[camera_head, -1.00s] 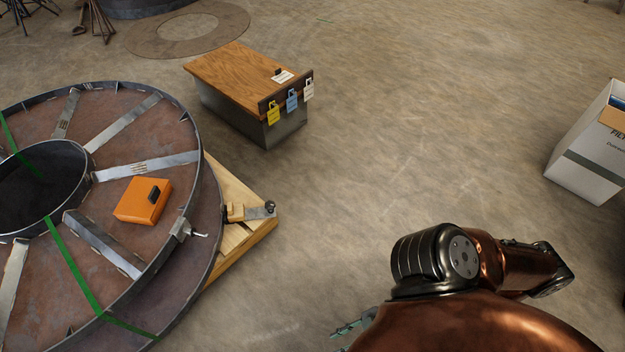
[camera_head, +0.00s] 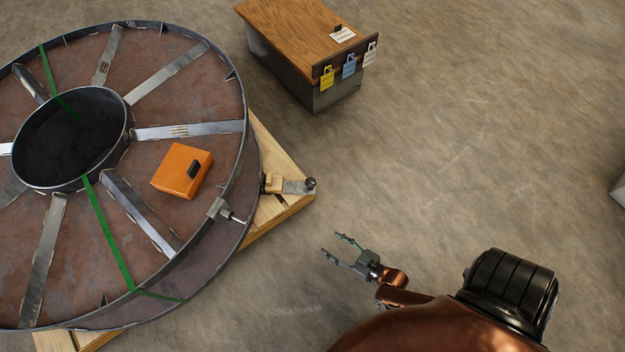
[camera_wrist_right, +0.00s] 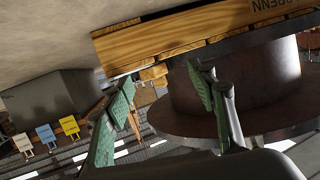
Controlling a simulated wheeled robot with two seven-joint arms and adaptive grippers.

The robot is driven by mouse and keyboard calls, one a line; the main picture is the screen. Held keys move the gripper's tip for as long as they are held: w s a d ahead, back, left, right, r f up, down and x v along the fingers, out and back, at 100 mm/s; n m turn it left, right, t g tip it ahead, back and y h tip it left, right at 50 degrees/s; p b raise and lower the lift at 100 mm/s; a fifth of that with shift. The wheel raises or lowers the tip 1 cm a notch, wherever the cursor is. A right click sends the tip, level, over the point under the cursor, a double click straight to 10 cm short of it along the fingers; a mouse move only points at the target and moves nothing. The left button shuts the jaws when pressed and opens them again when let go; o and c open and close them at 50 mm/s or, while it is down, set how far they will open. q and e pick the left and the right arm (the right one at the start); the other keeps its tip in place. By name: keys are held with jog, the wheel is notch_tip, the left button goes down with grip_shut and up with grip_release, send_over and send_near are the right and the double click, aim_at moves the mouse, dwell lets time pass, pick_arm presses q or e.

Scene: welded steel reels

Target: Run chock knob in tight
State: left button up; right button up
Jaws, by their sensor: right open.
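The chock knob (camera_head: 311,183) is a small dark knob at the outer end of a flat metal bar (camera_head: 296,187) on the pallet corner. A small wooden chock block (camera_head: 272,183) sits at the bar's inner end, beside the reel (camera_head: 247,120). My right gripper (camera_head: 338,246) is open and empty, below and slightly right of the knob, apart from it. In the right wrist view its green-padded fingers (camera_wrist_right: 160,110) are spread, with the pallet (camera_wrist_right: 190,32) and reel beyond. I cannot make out the knob clearly there. My left gripper is not in view.
An orange box (camera_head: 178,173) with a black part lies on the reel. A wood-topped metal chest (camera_head: 300,40) with yellow, blue and white tags stands behind the pallet. A pale box edge (camera_head: 619,190) shows at far right. The floor around the pallet corner is clear.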

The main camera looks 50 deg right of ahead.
aim_at(310, 181)
jog(key=w+d+r+m+h, duration=0.1)
jog(key=w+d+h, duration=0.1)
jog(key=w+d, duration=0.2)
jog(key=w+d+r+m+t+h+b, duration=0.1)
jog(key=w+d+h, duration=0.2)
jog(key=w, duration=0.7)
jog(key=w+d+r+m+h, duration=0.1)
jog(key=w+d+m+h, duration=0.1)
jog(key=w+d, duration=0.4)
jog(key=shift+w+d+t+h+b, duration=0.2)
jog(key=shift+w+t+h+b, duration=0.15)
jog(key=shift+w, duration=0.65)
jog(key=shift+w+d+r, duration=0.2)
jog(key=shift+w, duration=0.3)
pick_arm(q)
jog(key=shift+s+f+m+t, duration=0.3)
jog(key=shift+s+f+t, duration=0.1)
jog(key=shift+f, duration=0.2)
